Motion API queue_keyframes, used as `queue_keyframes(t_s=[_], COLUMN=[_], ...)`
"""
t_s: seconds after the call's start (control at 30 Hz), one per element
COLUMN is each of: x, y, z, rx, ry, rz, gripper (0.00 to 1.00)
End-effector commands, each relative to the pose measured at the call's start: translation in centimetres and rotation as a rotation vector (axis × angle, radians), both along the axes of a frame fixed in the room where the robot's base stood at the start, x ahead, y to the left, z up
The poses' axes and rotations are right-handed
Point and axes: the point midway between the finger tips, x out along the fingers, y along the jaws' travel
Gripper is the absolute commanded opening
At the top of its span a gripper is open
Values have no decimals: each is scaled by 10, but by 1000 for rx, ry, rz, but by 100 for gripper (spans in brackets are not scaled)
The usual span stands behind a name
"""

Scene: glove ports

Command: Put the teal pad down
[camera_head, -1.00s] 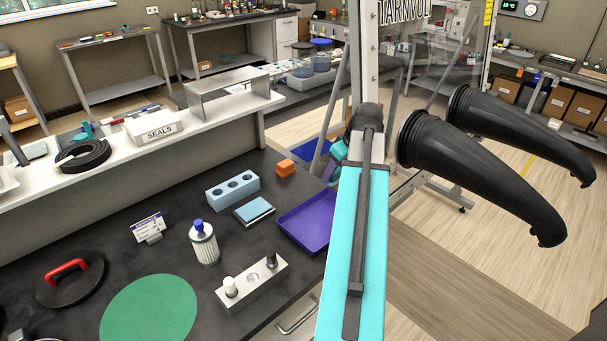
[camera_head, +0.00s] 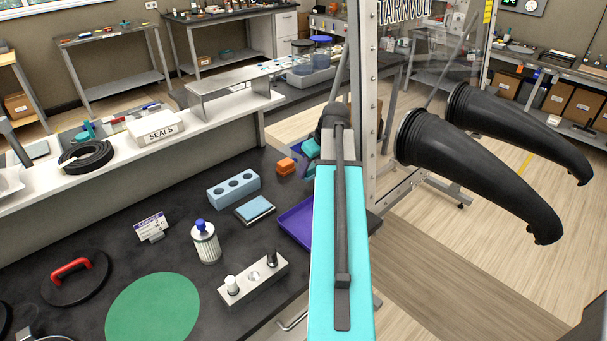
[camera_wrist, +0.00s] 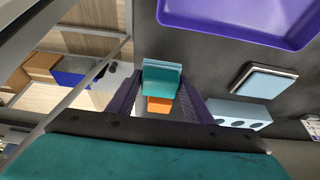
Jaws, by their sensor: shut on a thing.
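The teal pad (camera_wrist: 162,80) is a small teal block between the two purple fingers of my gripper (camera_wrist: 161,88) in the wrist view. My gripper is shut on it. In the head view the teal pad (camera_head: 311,148) shows partly beside my arm, near the dark bench's far right end. My arm hides part of the gripper (camera_head: 303,160) there. An orange block (camera_head: 287,166) lies on the bench just left of the gripper; in the wrist view the orange block (camera_wrist: 159,104) appears right beside the teal pad. I cannot tell the pad's height above the bench.
A purple tray (camera_head: 297,222) lies on the bench, partly behind my arm. A light blue block with holes (camera_head: 233,189) and a blue-topped pad (camera_head: 254,209) lie left of it.

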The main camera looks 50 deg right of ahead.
Motion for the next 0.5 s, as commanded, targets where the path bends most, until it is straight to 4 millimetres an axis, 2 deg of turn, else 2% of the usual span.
queue_keyframes(t_s=[0.2,0.5], x=[24,21], y=[12,11], z=[0,-27], rx=[1,1], ry=[0,1], rz=[4,0], gripper=[28,28])
